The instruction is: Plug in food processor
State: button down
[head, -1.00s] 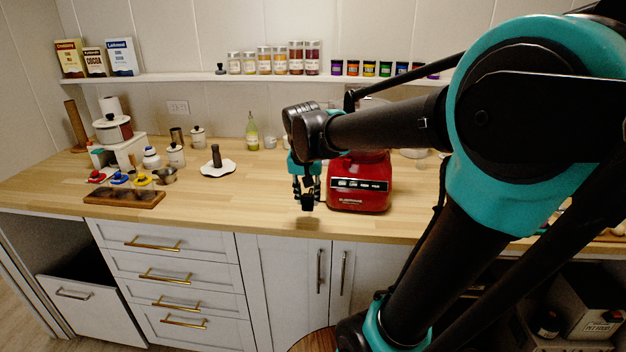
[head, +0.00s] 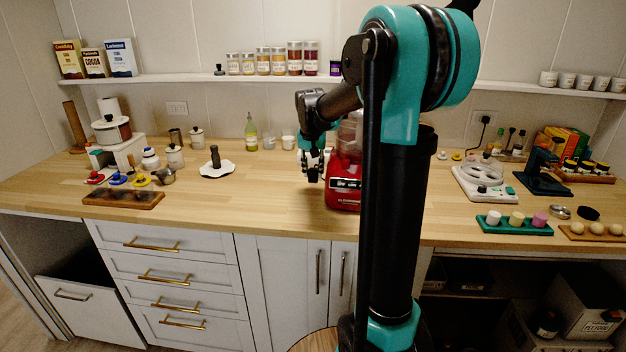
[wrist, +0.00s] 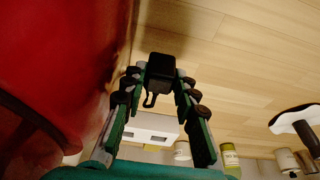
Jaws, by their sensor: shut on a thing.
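The red food processor (head: 343,192) stands on the wooden counter, partly hidden behind my arm. Its red side (wrist: 55,60) fills the left of the wrist view. My gripper (head: 312,174) is just left of it, pointing down above the counter. In the wrist view my gripper (wrist: 160,92) is shut on a small black plug (wrist: 162,70) with a short dark loop beneath it. A wall outlet (head: 177,108) is on the back wall at left. Another outlet (head: 485,116) at right has a black plug in it.
A white box with slots (wrist: 150,130) shows beyond the fingers in the wrist view. A green bottle (head: 251,132) and small jars stand behind left. A white appliance (head: 485,182) and green tray (head: 514,222) stand right. The front-middle counter is clear.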

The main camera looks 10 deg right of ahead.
aim_at(313, 173)
jog(key=shift+s+f, duration=0.1)
jog(key=shift+f, duration=1.55)
jog(key=shift+f, duration=0.15)
jog(key=c, duration=1.5)
grip_release()
jog(key=shift+o, duration=0.2)
